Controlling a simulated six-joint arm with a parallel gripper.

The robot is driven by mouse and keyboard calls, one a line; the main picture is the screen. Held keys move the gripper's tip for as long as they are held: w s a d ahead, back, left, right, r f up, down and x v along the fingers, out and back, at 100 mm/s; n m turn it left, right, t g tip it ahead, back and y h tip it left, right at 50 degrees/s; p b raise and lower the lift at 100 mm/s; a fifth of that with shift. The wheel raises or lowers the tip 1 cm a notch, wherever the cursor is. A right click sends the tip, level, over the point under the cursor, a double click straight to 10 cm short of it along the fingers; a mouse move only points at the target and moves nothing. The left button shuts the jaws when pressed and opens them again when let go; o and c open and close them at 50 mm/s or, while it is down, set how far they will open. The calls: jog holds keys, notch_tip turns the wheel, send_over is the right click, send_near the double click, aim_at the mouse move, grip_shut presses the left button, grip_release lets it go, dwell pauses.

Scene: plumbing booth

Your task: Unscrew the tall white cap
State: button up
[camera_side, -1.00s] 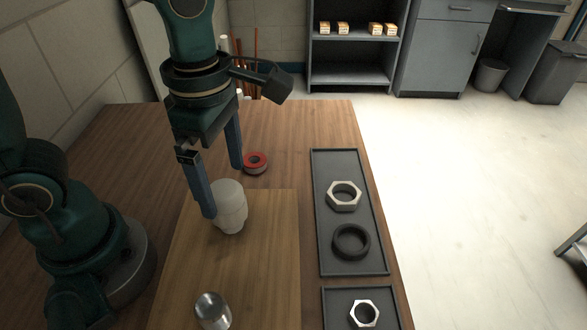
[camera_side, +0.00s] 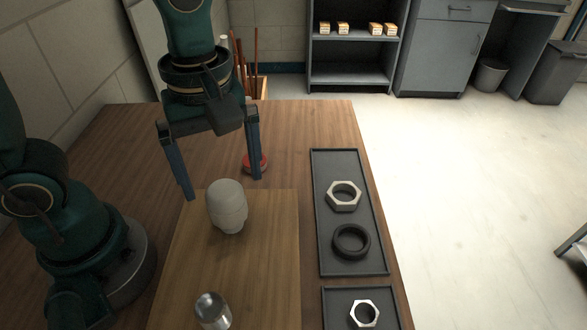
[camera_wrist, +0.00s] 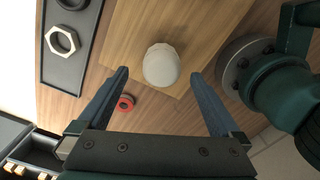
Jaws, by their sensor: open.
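The tall white cap (camera_side: 226,200) sits on top of a white fitting on the wooden board, upright. In the wrist view the cap (camera_wrist: 161,65) shows as a pale dome beyond the fingertips and between their lines. My gripper (camera_side: 224,189) is open and empty, with its two blue fingers spread wide. In the side view the fingertips are around the height of the cap's top, one on each side and apart from it. I cannot tell the exact depth between the fingers and the cap. The wrist view shows the fingertips (camera_wrist: 160,72) clear of the cap.
A metal cylinder (camera_side: 212,311) stands on the board's (camera_side: 265,270) near part. A dark tray (camera_side: 333,265) at right holds a hex nut (camera_side: 343,196) and black ring (camera_side: 351,241); a nearer tray holds another nut (camera_side: 364,313).

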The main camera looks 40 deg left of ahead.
aim_at(223, 189)
jog(key=m, duration=0.6)
jog(key=shift+f, duration=0.1)
jog(key=m, duration=0.3)
jog(key=shift+m, duration=0.4)
jog(key=m, duration=0.3)
jog(key=shift+a+f+m, duration=0.1)
jog(key=shift+f+m, duration=0.05)
jog(key=shift+m, duration=0.25)
jog(key=shift+f, duration=2.55)
